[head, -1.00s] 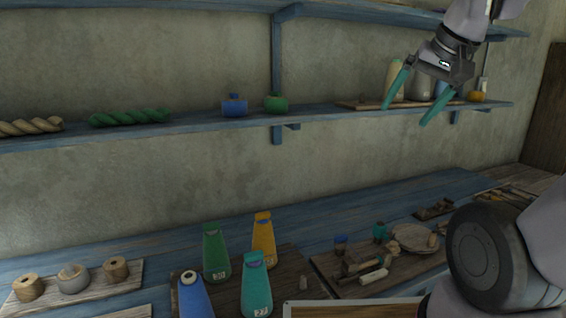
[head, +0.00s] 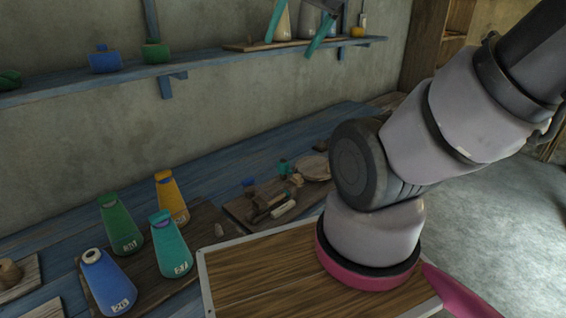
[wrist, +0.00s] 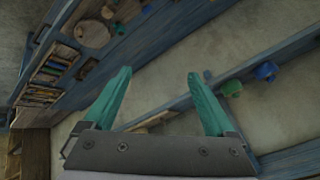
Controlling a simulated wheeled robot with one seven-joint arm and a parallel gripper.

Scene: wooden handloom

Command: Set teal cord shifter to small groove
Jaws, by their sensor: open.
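A teal tapered piece (head: 171,248) with a number on its front stands on a dark board on the bench in the head view; I cannot tell whether it is the cord shifter. No groove can be made out. My gripper (head: 289,48) is at the top of the head view, in front of the wall shelf, far from the teal piece. Its two teal fingers are spread with nothing between them; the wrist view shows the same gripper (wrist: 160,73) open and empty. The teal piece is not visible in the wrist view.
Blue (head: 107,283), green (head: 121,225) and orange (head: 171,197) tapered pieces surround the teal one. A tool board (head: 238,208) lies to their right. The wall shelf (head: 215,66) holds bottles. A wooden panel (head: 250,277) is in front; my arm covers its right part.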

